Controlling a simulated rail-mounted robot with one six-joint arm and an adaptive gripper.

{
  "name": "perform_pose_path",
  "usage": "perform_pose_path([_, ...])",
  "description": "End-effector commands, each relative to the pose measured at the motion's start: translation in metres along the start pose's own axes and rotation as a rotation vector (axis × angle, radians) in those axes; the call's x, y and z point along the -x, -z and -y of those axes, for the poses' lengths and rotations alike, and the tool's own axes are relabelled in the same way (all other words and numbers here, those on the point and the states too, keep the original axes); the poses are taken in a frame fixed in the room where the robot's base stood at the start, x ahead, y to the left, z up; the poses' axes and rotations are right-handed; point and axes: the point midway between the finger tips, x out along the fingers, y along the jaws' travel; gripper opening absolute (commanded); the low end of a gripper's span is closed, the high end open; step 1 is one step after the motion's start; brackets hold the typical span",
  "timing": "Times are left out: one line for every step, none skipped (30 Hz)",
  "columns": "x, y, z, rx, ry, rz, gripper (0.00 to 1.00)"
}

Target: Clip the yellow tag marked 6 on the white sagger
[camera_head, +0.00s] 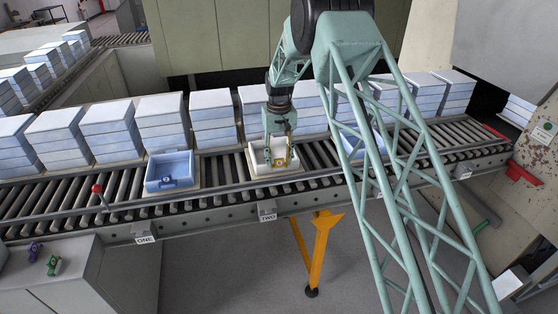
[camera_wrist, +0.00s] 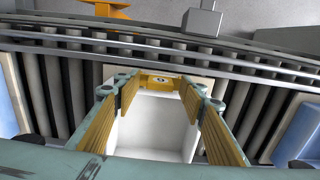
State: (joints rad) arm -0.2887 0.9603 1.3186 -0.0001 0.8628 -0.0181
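The white sagger (camera_head: 255,164) stands on the roller conveyor above the label TWO. Its pale inside (camera_wrist: 150,138) fills the middle of the wrist view. The yellow tag (camera_wrist: 160,81) sits at the sagger's front wall, at the top of the opening in the wrist view; its dark round mark is too small to read. It also shows at the front wall in the head view (camera_head: 281,163). My gripper (camera_wrist: 164,92) is over the sagger, pointing down.
Stacked saggers (camera_head: 162,112) line the back. A purple tag (camera_head: 35,250) and green tag (camera_head: 53,265) lie on the left cabinet. A red-knobbed lever (camera_head: 97,189) stands at the front rail.

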Motion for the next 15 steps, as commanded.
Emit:
perform_pose_path([0.000,0.000,0.000,0.000,0.000,0.000,0.38])
perform_pose_path([0.000,0.000,0.000,0.000,0.000,0.000,0.38])
perform_pose_path([0.000,0.000,0.000,0.000,0.000,0.000,0.38])
perform_pose_path([0.000,0.000,0.000,0.000,0.000,0.000,0.38])
perform_pose_path([0.000,0.000,0.000,0.000,0.000,0.000,0.38])
perform_pose_path([0.001,0.000,0.000,0.000,0.000,0.000,0.38])
perform_pose_path([0.001,0.000,0.000,0.000,0.000,0.000,0.38])
perform_pose_path([0.002,0.000,0.000,0.000,0.000,0.000,0.38])
perform_pose_path([0.004,0.000,0.000,0.000,0.000,-0.001,0.38])
perform_pose_path([0.005,0.000,0.000,0.000,0.000,-0.001,0.38])
perform_pose_path([0.006,0.001,0.000,0.000,0.000,-0.001,0.38])
perform_pose_path([0.009,0.001,0.000,0.000,0.000,-0.001,0.38])
perform_pose_path([0.011,0.001,0.000,0.000,0.000,-0.002,0.38])
perform_pose_path([0.013,0.001,0.000,0.000,0.000,-0.002,0.38])
perform_pose_path([0.016,0.001,0.000,0.000,0.000,-0.001,0.38])
